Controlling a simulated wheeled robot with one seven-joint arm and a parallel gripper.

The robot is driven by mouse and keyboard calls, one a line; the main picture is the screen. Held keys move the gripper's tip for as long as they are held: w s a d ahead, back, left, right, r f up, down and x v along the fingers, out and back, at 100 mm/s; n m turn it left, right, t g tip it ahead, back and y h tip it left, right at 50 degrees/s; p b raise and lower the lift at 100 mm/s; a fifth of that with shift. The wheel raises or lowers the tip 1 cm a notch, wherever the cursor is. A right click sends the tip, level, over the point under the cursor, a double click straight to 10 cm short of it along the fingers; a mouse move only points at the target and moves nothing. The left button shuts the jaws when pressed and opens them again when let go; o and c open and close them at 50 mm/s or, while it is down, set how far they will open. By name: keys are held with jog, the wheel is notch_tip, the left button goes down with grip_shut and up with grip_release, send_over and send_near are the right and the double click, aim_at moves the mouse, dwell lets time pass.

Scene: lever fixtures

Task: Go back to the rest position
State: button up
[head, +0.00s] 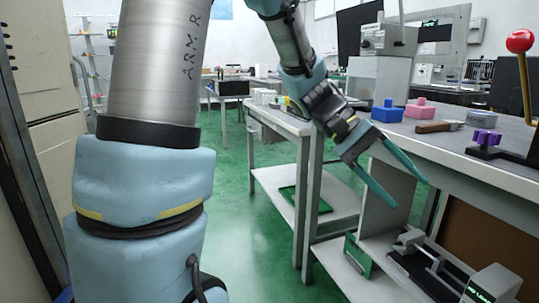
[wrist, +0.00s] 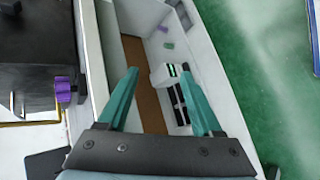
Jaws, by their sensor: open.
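My gripper (head: 396,192) is open and empty, with its two teal fingers spread. In the head view it hangs in the air in front of the workbench (head: 500,185), pointing down and to the right. In the wrist view my gripper (wrist: 166,95) is over the bench's edge and lower shelf, and nothing is between the fingers. A lever with a red ball knob (head: 519,41) stands on the bench top at the far right. A purple knob (head: 486,139) sits at its foot, and the purple knob also shows in the wrist view (wrist: 66,90).
A device with a small display (head: 492,284) is on the lower shelf. The green floor (head: 245,235) is clear to the left.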

jog(key=w+a+f+n+t+y, duration=0.1)
jog(key=w+a+f+t+y, duration=0.25)
jog(key=a, duration=0.65)
jog(key=w+a+f+n+t+y, duration=0.2)
jog(key=a+f, duration=0.3)
jog(key=a, duration=0.5)
jog(key=w+a+f+n+t+y, duration=0.1)
jog(key=w+a+f+t+y, duration=0.15)
jog(key=a+f, duration=0.45)
jog(key=a+r+p, duration=0.3)
jog(key=r+p, duration=2.3)
jog(key=r, duration=0.2)
jog(key=shift+a+t, duration=0.2)
jog(key=shift+t, duration=0.1)
jog(key=shift+w+r, duration=0.1)
